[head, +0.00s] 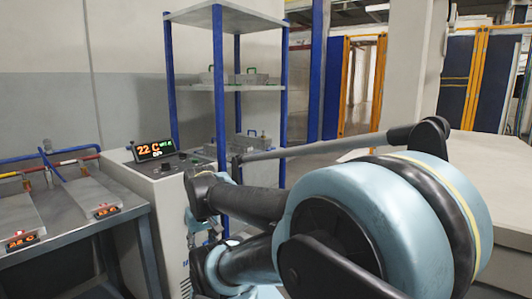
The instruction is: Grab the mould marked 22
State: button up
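No mould with a readable 22 mark shows in the head view. Several grey tray-like pieces, which may be moulds, sit on the rack: one with green-marked handles (252,77) is on the upper shelf, and another (254,142) is lower down, partly hidden by my arm. Two grey flat units lie on the bench at the left, a near one (18,222) and a farther one (90,197), each with a small orange display too small to read surely. A display (154,150) on a cabinet reads about 22 C. I cannot make out my gripper.
The white control cabinet (165,200) stands between the bench (75,244) and the blue-posted rack (222,88). Blue and red pipes run behind the bench. A pale flat-topped block (505,160) is at the right. My arm covers much of the lower middle.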

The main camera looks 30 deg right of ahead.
aim_at(235, 148)
jog(key=z, duration=0.65)
jog(key=k, duration=0.5)
jog(key=z, duration=0.5)
jog(key=i, duration=1.3)
jog(key=z, duration=0.35)
